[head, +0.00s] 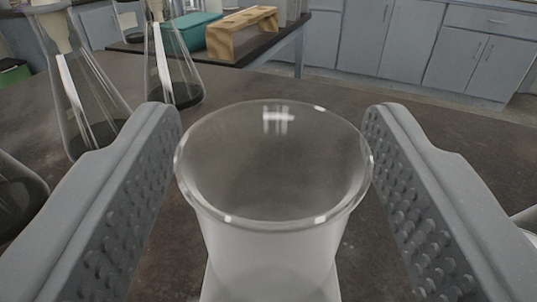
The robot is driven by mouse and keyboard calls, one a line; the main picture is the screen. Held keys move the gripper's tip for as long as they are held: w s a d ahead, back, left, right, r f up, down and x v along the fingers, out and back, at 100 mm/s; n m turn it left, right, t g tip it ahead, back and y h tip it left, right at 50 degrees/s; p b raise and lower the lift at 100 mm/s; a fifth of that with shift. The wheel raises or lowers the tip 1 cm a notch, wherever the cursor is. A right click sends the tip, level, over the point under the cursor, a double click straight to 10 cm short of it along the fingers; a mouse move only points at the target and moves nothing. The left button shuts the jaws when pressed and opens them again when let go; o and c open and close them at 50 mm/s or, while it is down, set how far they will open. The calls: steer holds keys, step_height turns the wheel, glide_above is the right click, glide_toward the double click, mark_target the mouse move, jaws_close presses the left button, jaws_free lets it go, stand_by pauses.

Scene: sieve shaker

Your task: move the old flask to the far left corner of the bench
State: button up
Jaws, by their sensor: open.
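A clear glass vessel with a wide round rim (272,250) stands upright between the fingers of my gripper (272,165). The jaws are open, with a visible gap on each side of the glass. Its lower part is cut off by the bottom of the picture. Two conical flasks, one at the left (88,110) and one behind it (172,75), stand on the dark bench (420,130), each with a pale stopper or neck piece. I cannot tell from this view which glass is the old flask.
Part of another dark glass vessel (15,195) shows at the left edge. Behind are a second table with a teal box (185,40) and a wooden stand (240,32), and grey cabinets (400,45). The bench to the back right looks clear.

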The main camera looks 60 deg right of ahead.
steer(key=p+v, duration=0.2)
steer(key=v, duration=1)
steer(key=shift+s, duration=0.1)
